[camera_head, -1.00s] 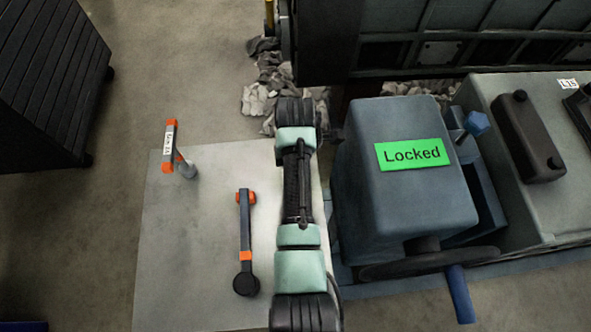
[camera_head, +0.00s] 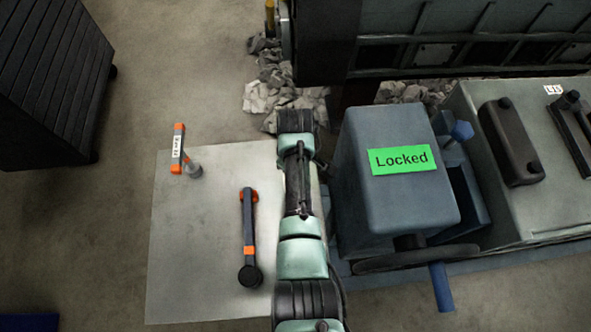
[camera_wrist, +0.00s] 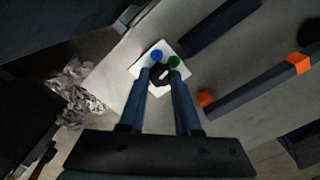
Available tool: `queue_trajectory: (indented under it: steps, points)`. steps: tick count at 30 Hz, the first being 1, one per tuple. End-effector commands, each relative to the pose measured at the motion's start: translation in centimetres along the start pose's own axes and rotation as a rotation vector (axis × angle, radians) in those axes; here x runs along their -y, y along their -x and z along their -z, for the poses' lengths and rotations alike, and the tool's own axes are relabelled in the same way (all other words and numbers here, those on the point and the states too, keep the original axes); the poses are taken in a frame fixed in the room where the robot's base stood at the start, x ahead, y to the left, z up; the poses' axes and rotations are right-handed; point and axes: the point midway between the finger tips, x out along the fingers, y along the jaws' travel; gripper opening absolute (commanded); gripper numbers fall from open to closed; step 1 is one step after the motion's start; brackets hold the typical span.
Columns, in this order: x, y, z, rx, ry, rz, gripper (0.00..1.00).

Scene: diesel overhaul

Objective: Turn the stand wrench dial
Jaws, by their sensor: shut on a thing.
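In the wrist view, my gripper (camera_wrist: 161,75) has its two blue fingers closed around a small dark dial (camera_wrist: 162,78) with a pale mark on its top. The dial sits on a white plate (camera_wrist: 145,68) with a blue dot and a green dot just beyond it. In the head view my arm covers the dial and my gripper. A dark wrench with orange bands (camera_head: 248,225) lies on the pale table left of my arm; a similar dark bar with orange ends (camera_wrist: 260,88) shows in the wrist view.
A labelled orange-ended tool on a post (camera_head: 179,150) stands at the table's (camera_head: 195,270) far left. A blue-grey box with a green "Locked" sign (camera_head: 402,159) stands close right of my arm. Grey rubble (camera_head: 272,90) lies beyond the table. A dark slatted cabinet (camera_head: 45,80) is far left.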

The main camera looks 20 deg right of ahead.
Motion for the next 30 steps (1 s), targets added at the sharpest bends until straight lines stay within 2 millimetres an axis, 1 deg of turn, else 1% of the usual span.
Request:
queue_trajectory:
  steps: [4, 10, 26, 27, 29, 30]
  points:
    - [-0.02, 0.1, -0.01, 0.0, -0.073, 0.0, 0.0]
    - [-0.03, 0.07, 0.0, 0.0, -0.13, 0.0, 0.0]
    - [-0.04, 0.04, 0.03, 0.0, -0.148, -0.001, 0.0]
    - [-0.04, 0.04, 0.03, 0.0, -0.148, -0.001, 0.39]
    - [-0.03, 0.04, 0.03, 0.0, -0.148, -0.001, 0.5]
    - [-0.03, 0.04, 0.03, 0.0, -0.147, -0.001, 0.57]
